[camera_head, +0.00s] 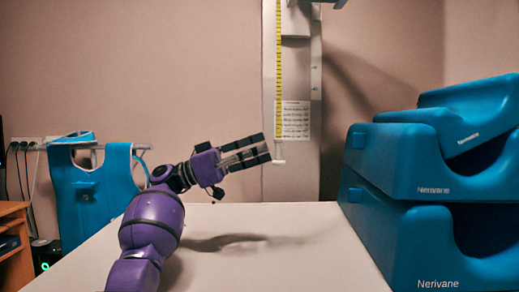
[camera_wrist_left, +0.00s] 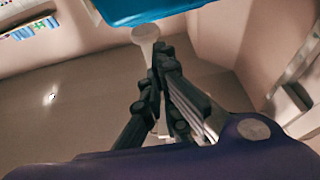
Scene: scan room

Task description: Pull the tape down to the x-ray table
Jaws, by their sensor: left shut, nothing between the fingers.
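A yellow measuring tape (camera_head: 278,70) hangs straight down along the pale stand at the back of the room. A small white end piece (camera_head: 279,161) shows at its lower end, just above the far edge of the table. The pale x-ray table (camera_head: 250,265) fills the foreground. My left gripper (camera_head: 268,150) is shut and empty above the table, pointing right, with its fingertips close to the tape's end in the picture. Whether they touch it I cannot tell. In the left wrist view the gripper's dark fingers (camera_wrist_left: 160,65) are together. My right gripper is not in view.
Stacked blue Nerivane cushions (camera_head: 430,190) take up the right side of the table. A blue apron (camera_head: 92,190) hangs on a rack at the left, beyond the table. A printed sheet (camera_head: 295,120) is on the stand. The table's middle is clear.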

